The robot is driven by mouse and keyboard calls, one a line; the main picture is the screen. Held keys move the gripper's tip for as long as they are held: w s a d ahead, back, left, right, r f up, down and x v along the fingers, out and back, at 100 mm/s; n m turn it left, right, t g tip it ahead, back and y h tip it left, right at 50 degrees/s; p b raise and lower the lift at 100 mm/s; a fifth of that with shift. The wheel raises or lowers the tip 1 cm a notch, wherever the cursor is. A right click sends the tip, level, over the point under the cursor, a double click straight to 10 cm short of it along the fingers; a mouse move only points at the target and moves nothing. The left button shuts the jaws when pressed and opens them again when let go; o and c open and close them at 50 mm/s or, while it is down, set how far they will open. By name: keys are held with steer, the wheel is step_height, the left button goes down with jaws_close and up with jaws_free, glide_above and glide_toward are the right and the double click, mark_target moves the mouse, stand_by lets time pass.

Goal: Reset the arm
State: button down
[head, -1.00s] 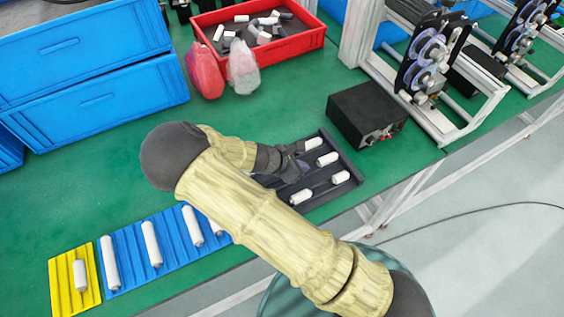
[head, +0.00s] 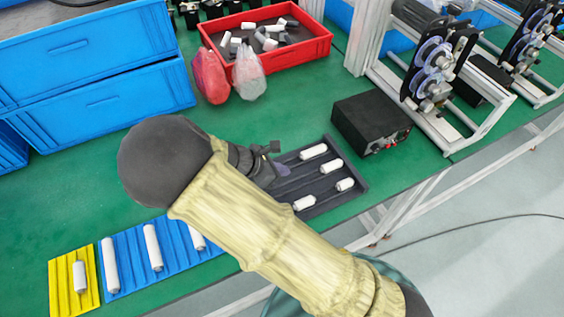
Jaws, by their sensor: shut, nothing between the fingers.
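My gripper (head: 268,160) shows in the head view at the left edge of the black tray, above it, small and partly behind my arm. It is shut and holds nothing. My arm, in a yellowish sleeve with a dark elbow, crosses the lower middle of the view. The black tray (head: 325,205) holds several white cylinders, among them one at the back (head: 313,151) and one at the right (head: 345,184).
A blue ribbed tray (head: 131,262) with white cylinders and a yellow tray (head: 64,289) with one lie front left. A black box (head: 371,122) stands right of the black tray. Blue crates (head: 100,105), a red bin (head: 300,52) and two bags stand behind. Green table is clear between.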

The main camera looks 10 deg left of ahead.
steer(key=s+d+r+m+y, duration=0.2)
steer(key=d+r+m, duration=0.2)
steer(key=d+m, duration=0.3)
steer(key=s+d+r+m+g+y, duration=0.1)
steer(key=s+d+r+m+y, duration=0.2)
steer(key=d+m, duration=0.4)
steer(key=s+d+r+m+g+y, duration=0.1)
steer(key=d+r+m, duration=0.4)
steer(key=m, duration=0.5)
steer(key=s+d+y, duration=0.1)
steer(key=d, duration=0.1)
steer(key=shift+s+d+r+m+y, duration=0.15)
steer(key=shift+s+d+m+y, duration=0.15)
steer(key=shift+s+d, duration=0.1)
